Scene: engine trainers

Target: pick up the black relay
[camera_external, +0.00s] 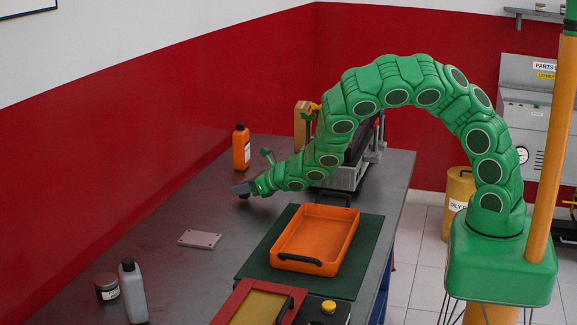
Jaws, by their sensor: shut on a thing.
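My green segmented arm arches from the right over the table, and its gripper (240,190) is low near the table's left-middle part. The gripper is shut on a small dark thing (243,196), which I take to be the black relay. The relay is mostly hidden by the jaws, and I cannot tell whether it touches the table or is just above it.
An orange tray (281,262) sits on a green mat (254,275). An orange bottle (241,148), a grey plate (199,239), a grey bottle (133,293) and a dark jar (107,287) stand or lie on the grey table (165,215). Machinery stands behind my arm.

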